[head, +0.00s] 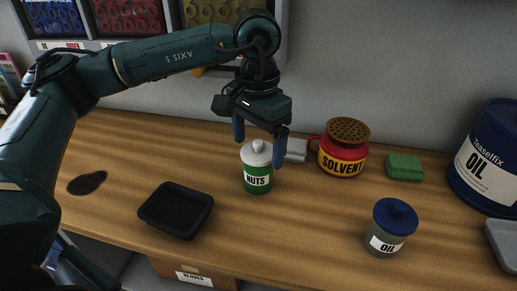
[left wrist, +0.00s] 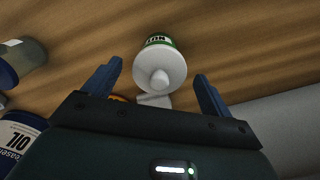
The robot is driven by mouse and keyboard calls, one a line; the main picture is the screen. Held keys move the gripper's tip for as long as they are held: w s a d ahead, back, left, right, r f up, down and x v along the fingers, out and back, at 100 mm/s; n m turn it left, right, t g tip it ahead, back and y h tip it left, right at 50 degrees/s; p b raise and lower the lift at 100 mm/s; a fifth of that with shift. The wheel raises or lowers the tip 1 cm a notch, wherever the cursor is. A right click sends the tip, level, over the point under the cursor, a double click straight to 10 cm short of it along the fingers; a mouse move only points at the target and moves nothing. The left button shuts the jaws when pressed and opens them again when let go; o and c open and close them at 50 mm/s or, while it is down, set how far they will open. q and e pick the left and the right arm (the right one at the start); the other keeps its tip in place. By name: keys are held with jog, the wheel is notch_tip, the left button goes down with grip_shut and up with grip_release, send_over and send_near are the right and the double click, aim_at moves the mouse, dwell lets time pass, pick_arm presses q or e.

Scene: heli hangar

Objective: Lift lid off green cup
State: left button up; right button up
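The green cup (head: 257,181), labelled "NUTS", stands upright on the wooden workbench. Its white lid (head: 256,153) with a round knob sits on top of it. My left gripper (head: 259,158) is open above the cup, its blue fingers spread to either side of the lid in the head view. In the left wrist view the lid (left wrist: 159,72) lies between and beyond the open fingers (left wrist: 158,84), with a strip of the green cup (left wrist: 160,39) behind it. The fingers do not appear to touch the lid. My right gripper does not show.
A black tray (head: 148,211) lies left of the cup. A red solvent can (head: 342,166), a green sponge-like block (head: 404,167), a small oil jar (head: 381,243) and a large blue oil drum (head: 486,185) stand to the right. A dark stain (head: 87,183) marks the bench at left.

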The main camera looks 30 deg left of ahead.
pick_arm(q)
jog(key=c, duration=0.9)
jog(key=shift+r, duration=0.1)
